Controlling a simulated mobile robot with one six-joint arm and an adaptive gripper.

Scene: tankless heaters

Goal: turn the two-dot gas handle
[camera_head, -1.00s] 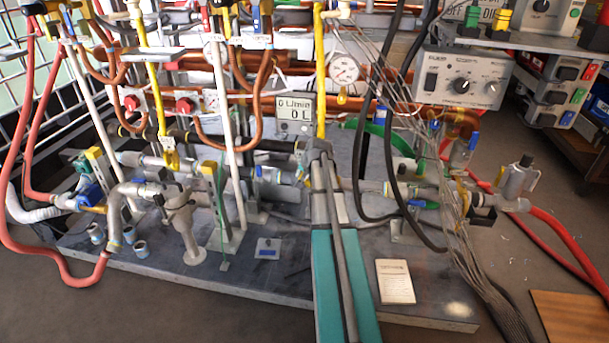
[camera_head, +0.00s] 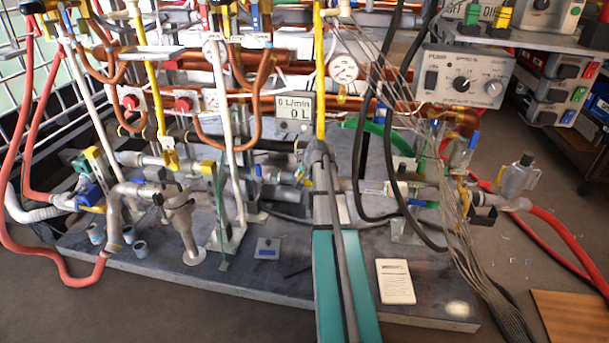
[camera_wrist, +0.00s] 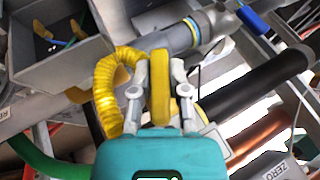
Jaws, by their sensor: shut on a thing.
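In the wrist view my gripper (camera_wrist: 161,75) is shut on a yellow handle (camera_wrist: 160,95), a flat lever held upright between the two grey fingers. No dots can be made out on it, so I cannot tell if it is the two-dot gas handle. A grey pipe fitting (camera_wrist: 182,36) with a yellow and blue ring lies just beyond the fingertips. In the head view my arm reaches up the middle to the pipework, and the gripped handle and the fingertips are hidden behind it.
A yellow corrugated hose (camera_wrist: 108,85) runs close along the left finger. A black pipe (camera_wrist: 262,82) lies to the right. In the head view, black cables (camera_head: 392,170) and a bundle of grey wires (camera_head: 455,210) hang right of my arm. A flow display (camera_head: 294,112) stands behind it.

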